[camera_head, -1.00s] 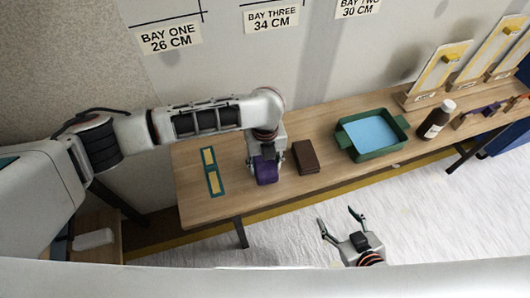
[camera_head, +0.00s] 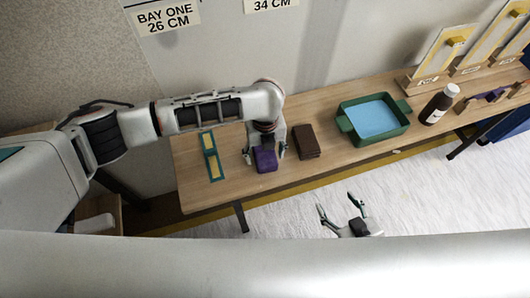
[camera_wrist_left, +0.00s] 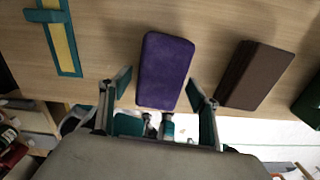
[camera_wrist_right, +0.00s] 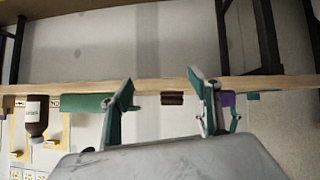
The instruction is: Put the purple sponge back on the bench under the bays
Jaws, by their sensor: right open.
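The purple sponge (camera_head: 265,160) lies on the wooden bench (camera_head: 235,185), near its front edge, below the bay signs on the wall. My left gripper (camera_head: 266,150) is over it. In the left wrist view, the sponge (camera_wrist_left: 165,70) lies between the two spread fingers of my left gripper (camera_wrist_left: 158,88), with a gap visible on each side. My right gripper (camera_head: 338,206) is open and empty, in front of the bench over the pale floor. The right wrist view shows its fingers (camera_wrist_right: 160,80) spread, with the bench edge beyond them.
A brown block (camera_head: 306,141) lies right of the sponge, and a teal-and-yellow strip piece (camera_head: 211,158) lies left. Farther right are a green tray (camera_head: 347,125) with blue inside, a brown bottle (camera_head: 435,108) and upright sample boards (camera_head: 438,60).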

